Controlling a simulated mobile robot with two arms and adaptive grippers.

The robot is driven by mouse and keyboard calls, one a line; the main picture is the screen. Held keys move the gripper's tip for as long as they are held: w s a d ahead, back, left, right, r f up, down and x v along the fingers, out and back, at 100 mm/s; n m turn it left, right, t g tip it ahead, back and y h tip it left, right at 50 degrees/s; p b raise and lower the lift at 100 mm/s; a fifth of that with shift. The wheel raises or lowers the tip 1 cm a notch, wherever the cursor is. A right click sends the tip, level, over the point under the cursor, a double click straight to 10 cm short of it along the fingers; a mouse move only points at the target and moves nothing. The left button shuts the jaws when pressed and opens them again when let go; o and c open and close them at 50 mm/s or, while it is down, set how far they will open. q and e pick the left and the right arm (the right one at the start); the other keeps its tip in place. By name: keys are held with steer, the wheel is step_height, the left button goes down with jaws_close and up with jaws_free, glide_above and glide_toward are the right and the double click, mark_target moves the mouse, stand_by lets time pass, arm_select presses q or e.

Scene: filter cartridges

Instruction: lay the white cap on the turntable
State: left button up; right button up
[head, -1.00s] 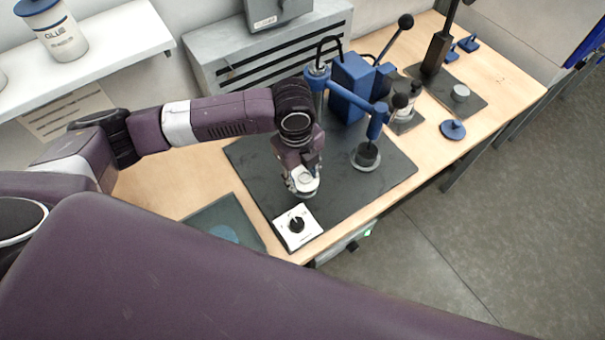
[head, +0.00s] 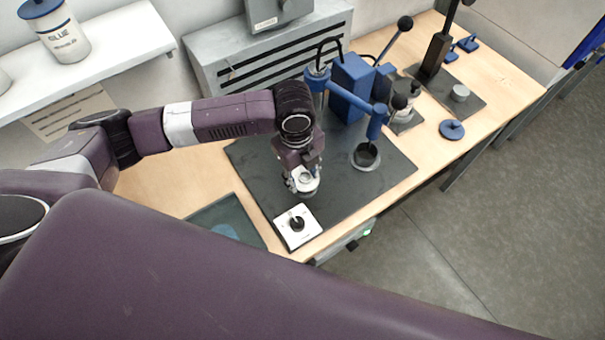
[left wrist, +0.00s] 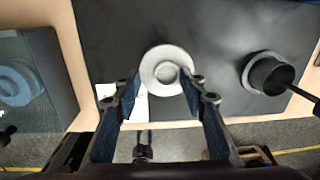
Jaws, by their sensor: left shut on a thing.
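The white cap (head: 307,179) is held in my left gripper (head: 303,184), low over the dark mat. In the left wrist view the pale round cap (left wrist: 167,70) lies between the fingertips of my left gripper (left wrist: 163,78). A grey round rim (head: 306,193) shows just under the cap in the head view; it may be the turntable, mostly hidden by cap and fingers. I cannot tell whether the cap touches it. My right gripper is not in view.
A white box with a black knob (head: 297,226) stands close in front of my left gripper. A blue press (head: 352,90) and a grey ring (head: 367,166) with a dark middle stand to the right. The dark mat (head: 262,175) is clear to the left.

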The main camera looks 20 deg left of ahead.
arm_select(q)
steer(key=shift+f, duration=0.45)
stand_by(0.4)
steer(key=o, duration=1.1)
steer(key=shift+r, duration=0.1)
steer(key=r, duration=1.1)
steer(key=shift+s+a+r, duration=0.25)
steer(key=shift+s+r, duration=0.1)
steer(key=shift+r, duration=0.05)
